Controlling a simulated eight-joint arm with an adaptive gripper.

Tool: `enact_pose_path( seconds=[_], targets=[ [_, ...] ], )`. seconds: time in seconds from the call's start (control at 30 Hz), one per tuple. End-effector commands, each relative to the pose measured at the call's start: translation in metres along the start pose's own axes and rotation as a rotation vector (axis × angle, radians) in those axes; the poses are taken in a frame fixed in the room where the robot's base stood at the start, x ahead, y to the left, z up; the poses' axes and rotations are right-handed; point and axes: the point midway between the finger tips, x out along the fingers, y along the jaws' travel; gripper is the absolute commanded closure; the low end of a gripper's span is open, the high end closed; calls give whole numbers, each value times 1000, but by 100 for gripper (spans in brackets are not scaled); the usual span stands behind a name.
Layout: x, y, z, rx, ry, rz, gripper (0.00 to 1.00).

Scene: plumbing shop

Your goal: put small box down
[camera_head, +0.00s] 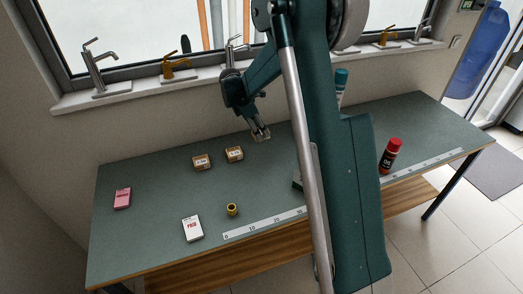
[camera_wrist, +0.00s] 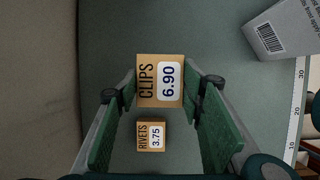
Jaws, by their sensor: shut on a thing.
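My gripper (camera_head: 261,135) is low over the back middle of the table (camera_head: 135,245). In the wrist view, its green fingers (camera_wrist: 162,84) are closed on the sides of a brown box labelled CLIPS 6.90 (camera_wrist: 148,92), held at the fingertips. In the head view the held box is mostly hidden by the fingers. I cannot tell whether its underside touches the table. A smaller-looking brown box labelled RIVETS 3.75 (camera_wrist: 151,137) shows between the fingers, below the CLIPS box in the picture.
Two brown boxes (camera_head: 202,162) (camera_head: 234,154) stand left of my gripper. A pink box (camera_head: 122,198), a white box (camera_head: 192,229), a yellow fitting (camera_head: 232,210) and a red-capped can (camera_head: 390,154) stand elsewhere. A grey barcoded box (camera_wrist: 284,28) is at upper right. A ruler strip (camera_head: 265,222) runs along the front.

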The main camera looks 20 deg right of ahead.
Motion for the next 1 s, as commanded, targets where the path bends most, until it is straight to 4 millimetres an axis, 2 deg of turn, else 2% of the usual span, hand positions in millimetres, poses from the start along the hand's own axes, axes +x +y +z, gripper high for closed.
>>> enact_pose_path(
  seconds=[0.2, 0.67, 0.83, 1.0],
  targets=[
    [5, 17, 9, -6, -1, 2, 75],
    [7, 18, 9, -7, -1, 2, 75],
    [20, 19, 4, -7, -1, 2, 75],
    [42, 19, -5, -7, -1, 2, 75]
  ],
)
